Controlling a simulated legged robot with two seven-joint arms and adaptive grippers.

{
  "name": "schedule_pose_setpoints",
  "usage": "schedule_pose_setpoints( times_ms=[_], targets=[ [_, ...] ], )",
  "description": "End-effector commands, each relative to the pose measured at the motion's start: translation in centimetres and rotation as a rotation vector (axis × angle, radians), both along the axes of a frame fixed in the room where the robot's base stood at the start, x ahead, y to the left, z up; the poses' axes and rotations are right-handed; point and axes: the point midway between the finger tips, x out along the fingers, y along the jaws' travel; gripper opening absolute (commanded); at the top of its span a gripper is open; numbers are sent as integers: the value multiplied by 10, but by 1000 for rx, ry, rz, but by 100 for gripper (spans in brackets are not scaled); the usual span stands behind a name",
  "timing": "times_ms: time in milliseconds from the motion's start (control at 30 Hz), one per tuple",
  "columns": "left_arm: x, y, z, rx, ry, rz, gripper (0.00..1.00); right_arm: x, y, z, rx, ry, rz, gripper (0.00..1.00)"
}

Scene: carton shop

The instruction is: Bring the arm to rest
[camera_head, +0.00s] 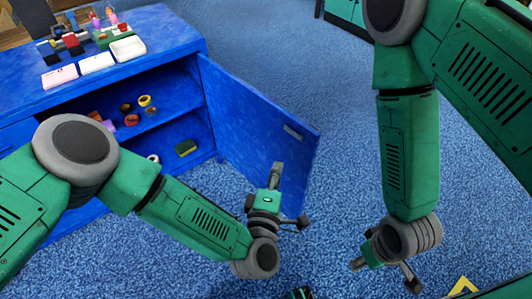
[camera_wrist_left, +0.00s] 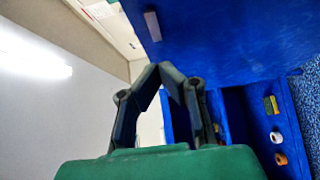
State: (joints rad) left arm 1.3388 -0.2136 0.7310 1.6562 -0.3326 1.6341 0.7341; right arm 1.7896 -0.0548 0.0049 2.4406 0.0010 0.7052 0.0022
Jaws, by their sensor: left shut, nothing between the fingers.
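My left gripper (camera_head: 277,172) points up in front of the open blue cabinet door in the head view. Its fingertips meet in the left wrist view (camera_wrist_left: 164,70), shut with nothing between them. The green left arm reaches in from the left, across the front of the cabinet. My right gripper (camera_head: 368,262) hangs low at the lower right over the carpet; its fingers are too hidden to tell whether it is open or shut.
The blue cabinet (camera_head: 180,45) stands at the left, its door (camera_head: 262,120) swung open. Tape rolls (camera_head: 145,100) and a sponge (camera_head: 186,147) sit on its shelves. White trays (camera_head: 128,48) and small items stand on top. Blue carpet (camera_head: 290,60) is clear behind.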

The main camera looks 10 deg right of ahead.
Motion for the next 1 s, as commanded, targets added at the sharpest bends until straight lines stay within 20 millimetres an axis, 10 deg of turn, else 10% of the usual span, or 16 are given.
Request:
schedule_pose_setpoints(
  times_ms=[633,767,1000],
  targets=[
    [-37,12,-18,181,34,-101,0,0,0,13,0,1,0,40],
    [-65,70,-57,542,127,-292,0,0,0,26,0,1,0,40],
    [-131,239,-91,1115,393,-594,0,0,0,46,0,0,0,40]
  ],
)
